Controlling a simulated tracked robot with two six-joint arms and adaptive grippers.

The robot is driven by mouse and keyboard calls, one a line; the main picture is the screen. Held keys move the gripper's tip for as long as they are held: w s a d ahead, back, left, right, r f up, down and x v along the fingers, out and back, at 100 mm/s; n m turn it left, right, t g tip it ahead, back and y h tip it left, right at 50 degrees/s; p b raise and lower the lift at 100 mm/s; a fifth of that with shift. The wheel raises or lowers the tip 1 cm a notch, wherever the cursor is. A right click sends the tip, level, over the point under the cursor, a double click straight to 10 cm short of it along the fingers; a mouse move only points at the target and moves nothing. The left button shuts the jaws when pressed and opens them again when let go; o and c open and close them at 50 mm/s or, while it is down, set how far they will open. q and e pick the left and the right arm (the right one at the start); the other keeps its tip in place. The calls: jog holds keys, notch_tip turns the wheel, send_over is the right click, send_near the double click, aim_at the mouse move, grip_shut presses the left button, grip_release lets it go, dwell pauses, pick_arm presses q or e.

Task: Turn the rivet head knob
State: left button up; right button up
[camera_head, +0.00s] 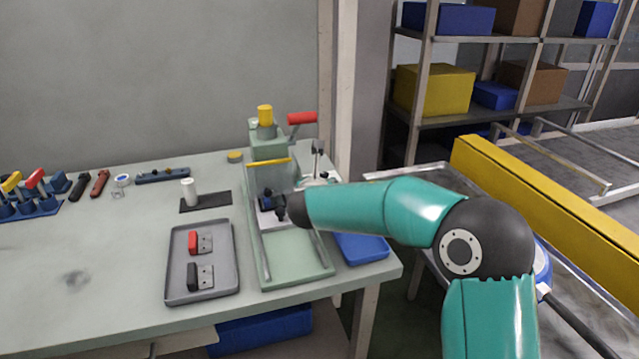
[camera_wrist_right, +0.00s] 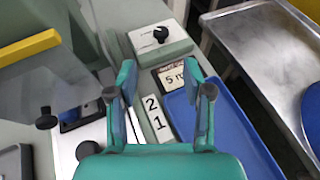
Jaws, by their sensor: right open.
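A black knob (camera_wrist_right: 160,34) sits on top of a pale grey-green box (camera_wrist_right: 178,46) in the right wrist view; I take it for the rivet head knob. My right gripper (camera_wrist_right: 160,78) is open and empty, with its two teal fingers pointing toward the box. The knob lies beyond the fingertips, between their lines, and appears untouched. My left gripper is not in view.
Beside the box are a small display (camera_wrist_right: 172,78), a plate marked 2 and 1 (camera_wrist_right: 154,118) and a blue tray (camera_wrist_right: 235,130). The press has a red lever (camera_head: 301,118) and a yellow-edged clear guard (camera_wrist_right: 30,47). A grey tray (camera_head: 175,285) holds two small parts.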

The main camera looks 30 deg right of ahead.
jog(key=shift+s+d+f, duration=0.1)
jog(key=shift+s+d, duration=0.05)
jog(key=shift+d, duration=0.1)
jog(key=s+d+b, duration=0.1)
jog(key=s+d+n+y+b, duration=0.1)
jog(key=b, duration=0.1)
jog(key=shift+f+y, duration=0.2)
jog(key=shift+y, duration=0.1)
jog(key=s+d+r+n+t+y+b, duration=0.1)
jog(key=s+r+n+t+y+b, duration=0.1)
jog(key=s+n+y+b, duration=0.15)
jog(key=p, duration=0.1)
send_near(325, 175)
jog(key=shift+w+f, duration=0.1)
jog(key=shift+w, duration=0.1)
jog(key=p+x, duration=0.2)
jog(key=x, duration=0.5)
jog(key=shift+w+p, duration=0.1)
jog(key=shift+p, duration=0.3)
jog(key=shift+w+d+f, duration=0.25)
jog(key=shift+w, duration=0.4)
